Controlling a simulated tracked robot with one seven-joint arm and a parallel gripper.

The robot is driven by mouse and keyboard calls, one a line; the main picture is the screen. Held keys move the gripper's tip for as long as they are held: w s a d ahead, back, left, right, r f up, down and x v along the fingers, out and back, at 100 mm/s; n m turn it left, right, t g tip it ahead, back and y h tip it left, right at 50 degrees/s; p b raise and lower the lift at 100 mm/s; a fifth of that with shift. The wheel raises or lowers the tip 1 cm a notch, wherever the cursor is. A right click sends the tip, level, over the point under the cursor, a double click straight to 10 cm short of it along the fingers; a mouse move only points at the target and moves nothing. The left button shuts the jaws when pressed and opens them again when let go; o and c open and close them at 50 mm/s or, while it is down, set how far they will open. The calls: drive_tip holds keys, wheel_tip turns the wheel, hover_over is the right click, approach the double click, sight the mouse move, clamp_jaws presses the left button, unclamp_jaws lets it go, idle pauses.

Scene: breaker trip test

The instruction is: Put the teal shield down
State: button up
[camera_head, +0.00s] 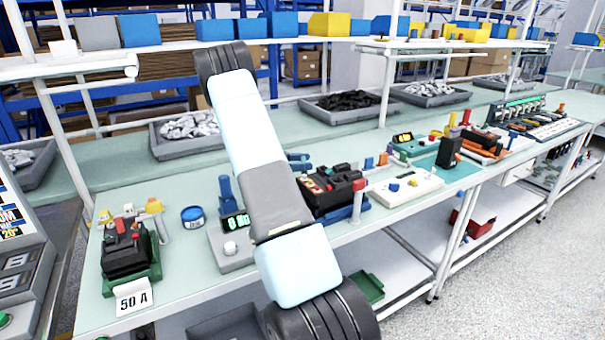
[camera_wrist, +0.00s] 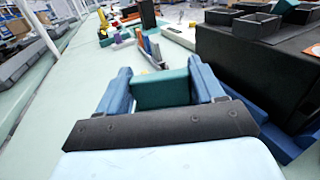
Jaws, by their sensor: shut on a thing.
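In the wrist view my gripper (camera_wrist: 162,85) is shut on the teal shield (camera_wrist: 162,90), a flat teal piece held between the two blue fingers. The shield's lower part is hidden by the gripper body, so I cannot tell whether it touches the bench. A large black block (camera_wrist: 262,70) stands close on the right of the gripper. In the head view my arm covers most of the area around the gripper, and the shield cannot be made out. A black breaker on a blue stand (camera_head: 335,192) shows just right of the arm.
A black breaker in a green holder (camera_head: 128,250) with a "50 A" card (camera_head: 133,297) stands at the bench's left. A blue round tin (camera_head: 193,217) and a green-lit meter (camera_head: 236,224) are between it and my arm. A white board (camera_head: 405,186) lies right.

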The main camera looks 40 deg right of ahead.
drive_tip(key=shift+f, duration=1.95)
drive_tip(key=o, duration=1)
drive_tip(key=shift+f, duration=0.1)
